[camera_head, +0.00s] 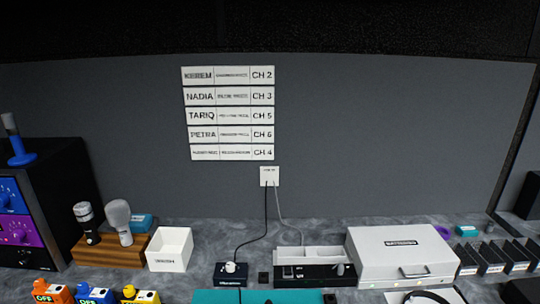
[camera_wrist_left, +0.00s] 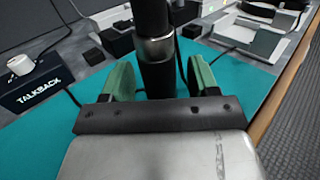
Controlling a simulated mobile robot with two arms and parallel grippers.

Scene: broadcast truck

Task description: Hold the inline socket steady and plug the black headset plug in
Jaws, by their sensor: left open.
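My left gripper (camera_wrist_left: 160,75) shows in the left wrist view with green pads on both fingers. It is open. A thick black cylinder with a silver collar (camera_wrist_left: 155,45) runs between the two pads, with visible gaps on both sides. I cannot tell whether this is the inline socket or the black headset plug. A thin dark cable shows close to its right side. A teal mat (camera_wrist_left: 255,85) lies below; its far edge shows in the head view (camera_head: 215,297). Neither gripper shows in the head view, and my right gripper is out of sight.
A black talkback box (camera_head: 230,274) with a white knob stands behind the mat. A grey-white organiser (camera_head: 310,254), a white case (camera_head: 400,255) and an open white box (camera_head: 169,249) line the back. A headset band (camera_head: 425,296) shows at the front right. Cables hang from a wall plate (camera_head: 269,176).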

